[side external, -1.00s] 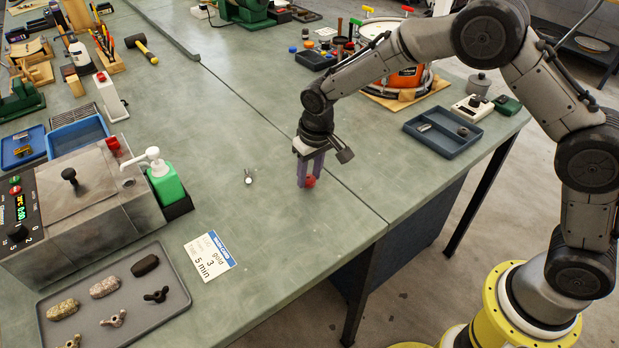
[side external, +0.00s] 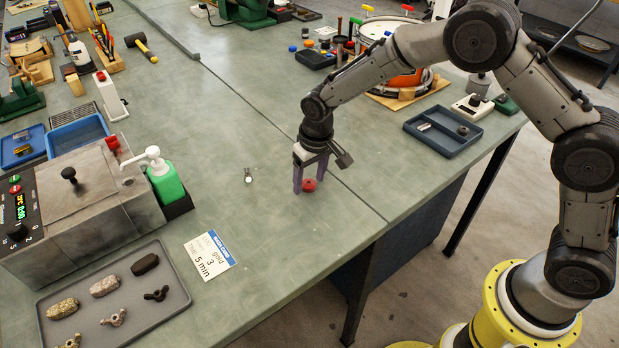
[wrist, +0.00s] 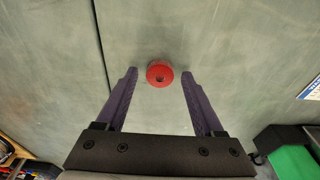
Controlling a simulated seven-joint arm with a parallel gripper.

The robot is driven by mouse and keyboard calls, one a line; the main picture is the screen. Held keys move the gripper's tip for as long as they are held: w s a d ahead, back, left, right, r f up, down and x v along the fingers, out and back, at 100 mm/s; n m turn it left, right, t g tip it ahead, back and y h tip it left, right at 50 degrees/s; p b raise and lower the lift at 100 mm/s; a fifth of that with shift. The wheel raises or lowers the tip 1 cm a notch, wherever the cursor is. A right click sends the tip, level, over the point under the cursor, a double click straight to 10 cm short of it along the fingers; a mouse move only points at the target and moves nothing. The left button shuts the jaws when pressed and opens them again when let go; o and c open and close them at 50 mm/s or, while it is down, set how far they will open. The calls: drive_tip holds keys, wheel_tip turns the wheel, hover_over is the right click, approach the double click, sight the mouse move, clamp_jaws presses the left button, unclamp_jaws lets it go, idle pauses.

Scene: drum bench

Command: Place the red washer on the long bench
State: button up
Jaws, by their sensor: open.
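The red washer (side external: 309,185) lies flat on the green-grey top of the long bench (side external: 262,245). In the wrist view the washer (wrist: 160,73) is a red disc with a small central hole, just beyond and between the fingertips. My gripper (side external: 309,185) is over it with its purple fingers pointing down. In the wrist view my gripper (wrist: 159,73) is open, with a gap between each finger and the washer. Nothing is held.
A small metal piece (side external: 248,176) lies to the left. A white card (side external: 210,254) and a grey tray (side external: 180,300) with several parts are at front left. A blue-grey tray (side external: 443,132) is at right. The bench around the washer is clear.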

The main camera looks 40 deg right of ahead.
drive_tip(key=s+d+r, duration=0.2)
drive_tip(key=s+r, duration=0.1)
drive_tip(key=r, duration=0.4)
drive_tip(key=s+d+r+t, duration=0.1)
drive_tip(key=s+r, duration=0.2)
drive_tip(key=r, duration=0.3)
drive_tip(key=s+d+r, duration=0.2)
drive_tip(key=s+r, duration=0.1)
drive_tip(key=r, duration=0.4)
drive_tip(key=s+d+r+t, duration=0.1)
drive_tip(key=s+d, duration=0.2)
drive_tip(key=s, duration=0.8)
drive_tip(key=s+d+t, duration=0.1)
drive_tip(key=s+d, duration=0.3)
drive_tip(key=s, duration=0.8)
drive_tip(key=shift+s+d+r+t, duration=0.15)
drive_tip(key=shift+d+r+t, duration=0.1)
drive_tip(key=shift+r+t, duration=0.15)
